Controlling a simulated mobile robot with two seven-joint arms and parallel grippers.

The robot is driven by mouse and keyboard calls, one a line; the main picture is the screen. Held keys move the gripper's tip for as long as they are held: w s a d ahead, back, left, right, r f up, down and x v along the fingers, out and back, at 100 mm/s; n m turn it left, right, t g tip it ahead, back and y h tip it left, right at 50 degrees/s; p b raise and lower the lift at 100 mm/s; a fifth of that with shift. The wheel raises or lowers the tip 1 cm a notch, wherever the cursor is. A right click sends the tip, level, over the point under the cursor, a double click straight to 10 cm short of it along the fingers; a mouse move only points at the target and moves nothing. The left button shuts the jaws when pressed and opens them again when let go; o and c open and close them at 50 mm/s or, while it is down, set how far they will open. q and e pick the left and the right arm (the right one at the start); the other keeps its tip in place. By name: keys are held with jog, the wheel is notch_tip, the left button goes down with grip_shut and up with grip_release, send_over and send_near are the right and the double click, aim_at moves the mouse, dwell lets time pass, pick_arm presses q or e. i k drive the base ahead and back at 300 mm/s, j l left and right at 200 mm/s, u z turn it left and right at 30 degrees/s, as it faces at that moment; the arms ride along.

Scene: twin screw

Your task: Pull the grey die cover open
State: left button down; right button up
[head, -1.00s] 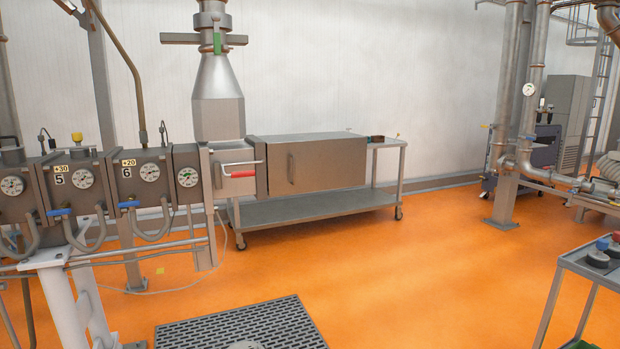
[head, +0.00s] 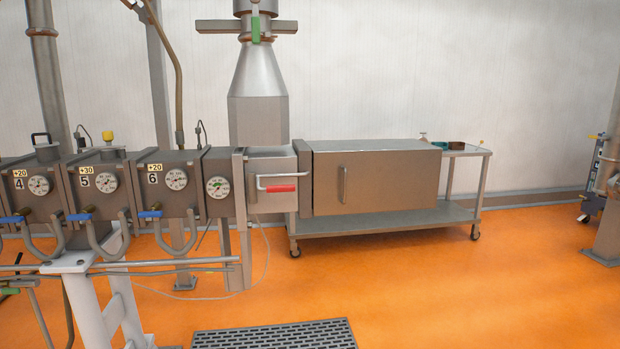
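The grey die cover (head: 375,183) is a large box-like cover at the centre right of the head view. It has a vertical handle (head: 344,184) near the left of its front face. It looks closed, with its front face flat and its left edge against the machine. Neither of my grippers shows in the view.
Left of the cover is a block with a red-gripped handle (head: 281,189), below a metal hopper (head: 258,85). Barrel sections with gauges (head: 108,182) run left. A wheeled cart (head: 400,219) stands under the cover. A floor grate (head: 275,335) lies in front; orange floor is open to the right.

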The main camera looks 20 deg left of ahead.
aim_at(350, 176)
jog(key=i+j+u, duration=0.1)
jog(key=i+u, duration=0.2)
jog(key=i, duration=0.2)
jog(key=i+u, duration=0.3)
jog(key=i, duration=0.25)
